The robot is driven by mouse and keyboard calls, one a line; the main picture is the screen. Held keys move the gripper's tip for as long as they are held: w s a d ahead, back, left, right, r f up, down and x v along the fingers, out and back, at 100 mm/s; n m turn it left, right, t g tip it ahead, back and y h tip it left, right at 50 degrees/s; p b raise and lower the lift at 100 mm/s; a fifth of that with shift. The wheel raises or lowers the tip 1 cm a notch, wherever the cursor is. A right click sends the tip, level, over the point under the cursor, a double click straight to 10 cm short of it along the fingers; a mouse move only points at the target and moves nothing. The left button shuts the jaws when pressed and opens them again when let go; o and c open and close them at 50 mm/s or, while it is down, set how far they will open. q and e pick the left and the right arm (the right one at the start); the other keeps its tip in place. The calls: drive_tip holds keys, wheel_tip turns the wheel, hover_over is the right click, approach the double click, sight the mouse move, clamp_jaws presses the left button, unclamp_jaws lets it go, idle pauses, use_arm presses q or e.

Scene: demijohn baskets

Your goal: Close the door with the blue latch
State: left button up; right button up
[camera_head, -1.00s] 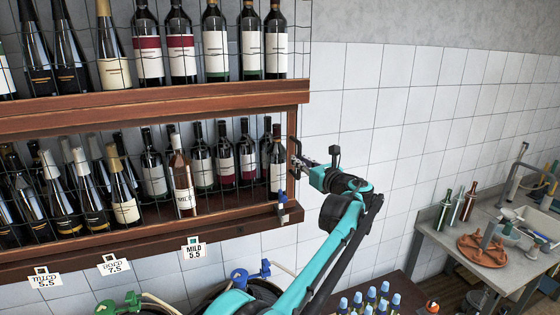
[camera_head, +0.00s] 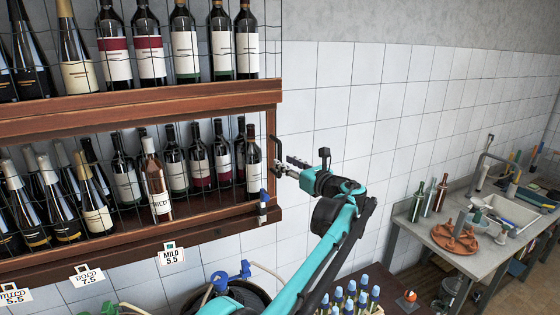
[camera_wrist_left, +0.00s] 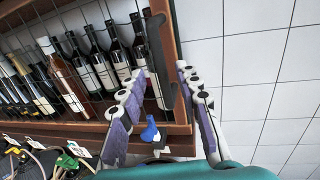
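The lower shelf compartment has a wire-mesh front and a wooden frame (camera_head: 230,112), with a dark upright handle (camera_head: 272,152) at its right end. The blue latch (camera_head: 263,196) sits below the handle on the lower right corner; it also shows in the left wrist view (camera_wrist_left: 150,131). I cannot tell whether the door is fully flush with the frame. My left gripper (camera_head: 280,164) is just right of the handle, fingers pointing at it. In the left wrist view its fingers (camera_wrist_left: 160,72) are apart, with the handle (camera_wrist_left: 158,52) near their tips; contact is unclear. My right gripper is out of view.
Several bottles (camera_head: 162,192) stand behind the mesh, with more on the upper shelf. Tags (camera_head: 171,256) hang below. Blue-capped bottles (camera_head: 350,293) stand low in front. A sink counter (camera_head: 442,265) is at right. Tiled wall (camera_head: 350,110) fills the space between.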

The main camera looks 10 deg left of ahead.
use_arm(q)
drive_tip(key=v, duration=0.8)
drive_tip(key=s+a+f+n+g+h+b, duration=0.2)
drive_tip(key=s+a+f+n+b, duration=0.3)
drive_tip(key=f, duration=0.5)
drive_tip(key=s+a+f+n+g+h+b, duration=0.2)
drive_tip(key=s+a+f+n+b, duration=0.1)
drive_tip(key=s+a+f+b, duration=0.55)
drive_tip(key=s+a+f+n+g+h+b, duration=0.2)
drive_tip(key=s+a+f+n+b, duration=0.25)
drive_tip(key=f, duration=0.65)
drive_tip(key=s+f+n+h+b, duration=0.3)
drive_tip(key=s+f+n+b, duration=0.4)
drive_tip(key=f, duration=0.8)
drive_tip(key=s+f+n+h+b, duration=0.3)
drive_tip(key=s+f+n+b, duration=0.5)
drive_tip(key=s+f, duration=0.4)
wheel_tip(320, 180, down, 4)
drive_tip(key=shift+s+d+f, duration=0.2)
drive_tip(key=shift+s+d, duration=0.2)
drive_tip(key=shift+d, duration=0.05)
